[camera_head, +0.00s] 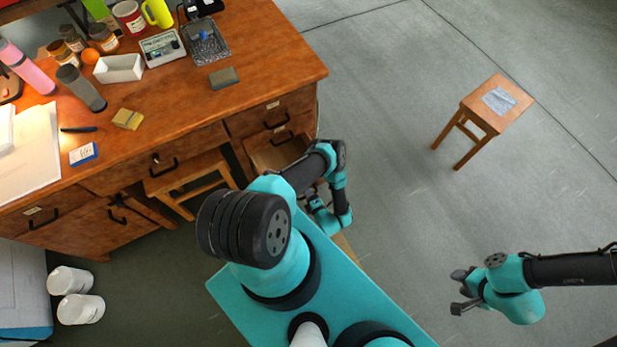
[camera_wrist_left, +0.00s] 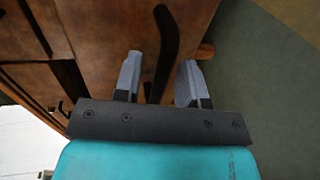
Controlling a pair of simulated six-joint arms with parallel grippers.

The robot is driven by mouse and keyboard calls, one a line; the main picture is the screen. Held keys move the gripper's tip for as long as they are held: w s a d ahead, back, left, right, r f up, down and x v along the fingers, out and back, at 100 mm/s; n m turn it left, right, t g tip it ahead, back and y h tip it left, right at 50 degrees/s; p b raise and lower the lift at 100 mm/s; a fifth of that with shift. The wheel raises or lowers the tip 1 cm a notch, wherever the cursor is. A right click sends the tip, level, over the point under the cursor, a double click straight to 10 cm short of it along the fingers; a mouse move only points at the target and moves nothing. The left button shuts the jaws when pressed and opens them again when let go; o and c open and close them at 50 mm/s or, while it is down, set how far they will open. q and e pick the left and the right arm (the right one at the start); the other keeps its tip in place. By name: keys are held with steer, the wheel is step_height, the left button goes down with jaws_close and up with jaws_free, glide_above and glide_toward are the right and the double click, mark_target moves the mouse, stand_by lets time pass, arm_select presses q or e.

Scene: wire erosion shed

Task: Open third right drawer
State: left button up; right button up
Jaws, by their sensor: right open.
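The desk's right drawer column shows in the head view, with a top drawer (camera_head: 271,113) and its dark handle. Below it, a lighter wooden area (camera_head: 268,156) looks like a drawer standing partly out; my left arm hides what is lower. My left gripper (camera_head: 314,198) is low beside this column. In the left wrist view, my left gripper (camera_wrist_left: 160,72) has its fingers apart, with a dark bar handle (camera_wrist_left: 166,45) between and beyond the tips, against a brown wooden front (camera_wrist_left: 115,25). Contact cannot be told. My right gripper (camera_head: 462,291) is open and empty over the floor.
The wooden desk (camera_head: 185,95) has many items on top, including a white tray (camera_head: 118,68) and a grey block (camera_head: 223,77). A stool (camera_head: 510,117) stands at the right. White containers (camera_head: 80,309) stand on the floor at lower left. Floor between stool and desk is clear.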

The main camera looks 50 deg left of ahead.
arm_select(q)
steer(key=shift+c, duration=0.5)
jaws_close()
steer(key=shift+s, duration=0.1)
